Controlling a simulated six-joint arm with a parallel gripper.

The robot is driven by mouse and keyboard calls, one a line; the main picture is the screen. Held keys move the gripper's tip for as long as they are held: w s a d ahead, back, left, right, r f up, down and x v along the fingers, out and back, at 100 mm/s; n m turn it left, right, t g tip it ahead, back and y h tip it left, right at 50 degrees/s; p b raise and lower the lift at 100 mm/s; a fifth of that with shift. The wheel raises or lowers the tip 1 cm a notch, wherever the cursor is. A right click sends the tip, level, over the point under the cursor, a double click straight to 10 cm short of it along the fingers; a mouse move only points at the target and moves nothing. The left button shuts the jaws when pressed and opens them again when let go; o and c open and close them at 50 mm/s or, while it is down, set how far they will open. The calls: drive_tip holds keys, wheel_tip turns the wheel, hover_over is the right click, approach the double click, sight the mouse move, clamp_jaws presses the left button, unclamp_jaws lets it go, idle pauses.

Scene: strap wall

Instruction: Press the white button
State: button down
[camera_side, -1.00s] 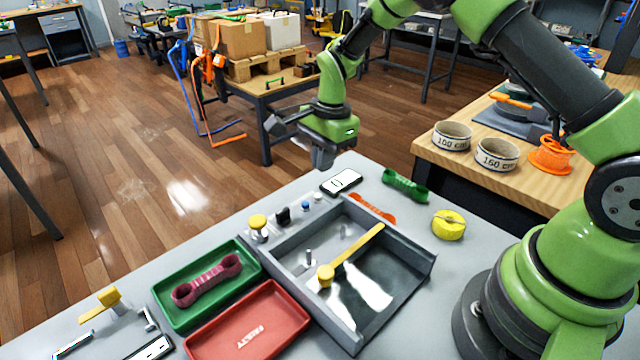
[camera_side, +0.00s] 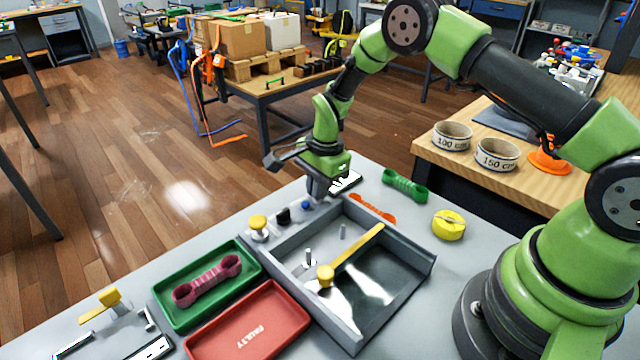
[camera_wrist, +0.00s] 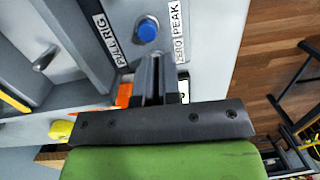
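My gripper (camera_side: 318,192) points down over the back end of the row of controls along the rig's left wall. Its fingers look shut and empty, and in the wrist view the fingertips (camera_wrist: 158,62) sit just beside the blue button (camera_wrist: 148,30). The blue button also shows in the side view (camera_side: 306,205), just left of the fingers. The white button is hidden behind or under the gripper in both current views. I cannot tell whether the fingertips touch it.
A grey rig tray (camera_side: 425,262) holds a yellow-ended lever (camera_side: 350,257). A black switch (camera_side: 283,216) and yellow knob (camera_side: 258,224) stand left of the blue button. A phone-like device (camera_side: 346,181), green strap (camera_side: 405,184) and yellow roll (camera_side: 448,225) lie nearby.

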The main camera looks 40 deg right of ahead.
drive_tip(key=shift+s+f, duration=0.3)
drive_tip(key=shift+f, duration=0.35)
wheel_tip(320, 180, up, 15)
drive_tip(key=d, duration=0.1)
drive_tip(key=shift+d+f, duration=0.15)
drive_tip(key=shift+d, duration=0.05)
drive_tip(key=shift+s, duration=0.1)
wheel_tip(320, 180, up, 9)
drive_tip(key=n+t, duration=0.2)
drive_tip(key=n, duration=0.1)
hover_over(326, 200)
drive_tip(key=s+a, duration=0.1)
drive_tip(key=s, duration=0.3)
drive_tip(key=s+a+r+n+t, duration=0.1)
drive_tip(key=s+r+n, duration=0.1)
drive_tip(key=s, duration=0.4)
drive_tip(key=s+r+n+t, duration=0.2)
drive_tip(key=s+n, duration=0.3)
drive_tip(key=s, duration=0.2)
drive_tip(key=s+a+r+n+t, duration=0.1)
drive_tip(key=s+r+n, duration=0.1)
drive_tip(key=s+n, duration=0.2)
drive_tip(key=s, duration=0.3)
drive_tip(key=shift+s+a+r+y, duration=0.2)
drive_tip(key=shift+a+r+y, duration=0.1)
drive_tip(key=shift+r+y, duration=0.1)
